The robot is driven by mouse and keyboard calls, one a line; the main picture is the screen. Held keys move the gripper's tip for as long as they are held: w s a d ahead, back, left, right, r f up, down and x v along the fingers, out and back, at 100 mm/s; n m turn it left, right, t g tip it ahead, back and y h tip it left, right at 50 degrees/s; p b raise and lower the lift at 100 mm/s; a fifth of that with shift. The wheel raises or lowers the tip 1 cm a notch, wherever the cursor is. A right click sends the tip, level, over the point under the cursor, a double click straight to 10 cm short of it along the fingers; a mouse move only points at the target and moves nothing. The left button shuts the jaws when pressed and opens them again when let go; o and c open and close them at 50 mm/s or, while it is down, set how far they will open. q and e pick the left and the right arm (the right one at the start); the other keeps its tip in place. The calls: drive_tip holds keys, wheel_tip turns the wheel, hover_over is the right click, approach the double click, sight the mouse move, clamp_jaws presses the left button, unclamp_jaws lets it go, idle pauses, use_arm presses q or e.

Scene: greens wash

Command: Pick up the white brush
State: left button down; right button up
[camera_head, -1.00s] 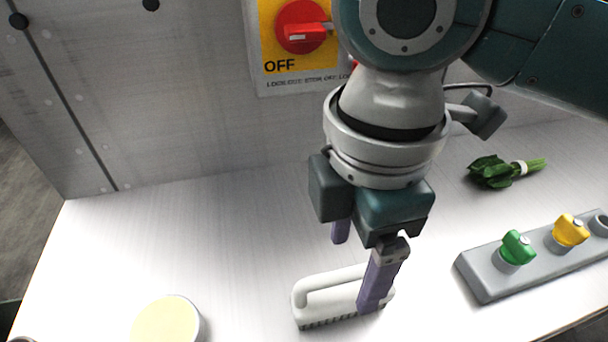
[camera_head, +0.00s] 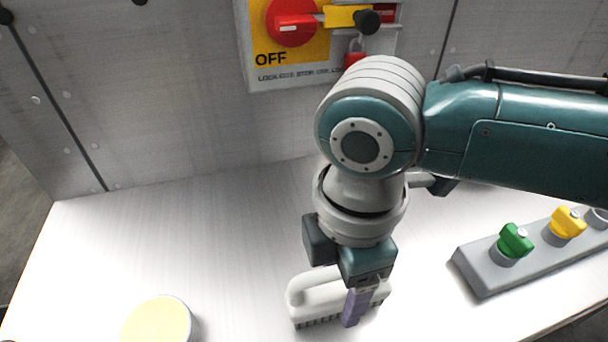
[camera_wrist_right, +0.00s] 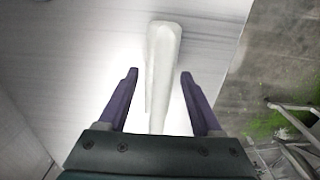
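The white brush (camera_head: 318,296) stands on the white table, bristles down, with its loop handle on top. It also shows in the right wrist view (camera_wrist_right: 161,65), running lengthwise between the fingers. My right gripper (camera_head: 345,300) is low over the brush, with one purple finger in front of its near side; the other finger is hidden in the head view. In the right wrist view the two fingers (camera_wrist_right: 158,75) are apart on either side of the brush, with gaps showing. My left gripper is not in view.
A round pale-yellow-topped container (camera_head: 158,322) stands left of the brush. A grey block with green and yellow knobs (camera_head: 490,278) lies to the right. A wall panel with a red switch (camera_head: 291,22) is behind. Table between container and brush is clear.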

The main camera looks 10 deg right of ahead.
clamp_jaws()
idle(0.3)
drive_tip(key=shift+r, duration=0.15)
drive_tip(key=shift+r, duration=0.3)
wheel_tip(320, 180, up, 19)
drive_tip(key=p, duration=0.3)
drive_tip(key=shift+r, duration=0.1)
